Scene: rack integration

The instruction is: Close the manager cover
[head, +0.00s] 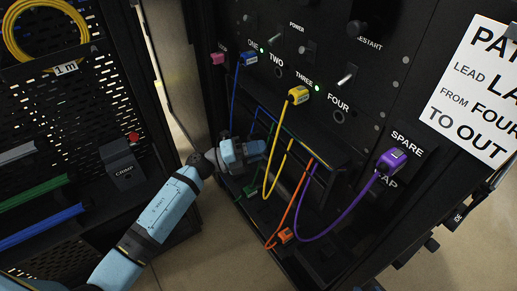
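The black cable manager (318,150) runs across the rack below the row of ports, with cables passing over and behind it. Its cover is black on black, and I cannot clearly tell its edge or how far open it stands. My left gripper (262,149) is at the left end of the manager, close to the blue cable. Its fingers are small and dark here, so I cannot tell whether they are open or touch the cover. My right gripper is not in view.
A blue plug (248,58), a yellow plug (298,95) and a purple plug (392,160) trail cables past the manager. A perforated tool panel (95,105) stands left. A white label (478,90) is at right.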

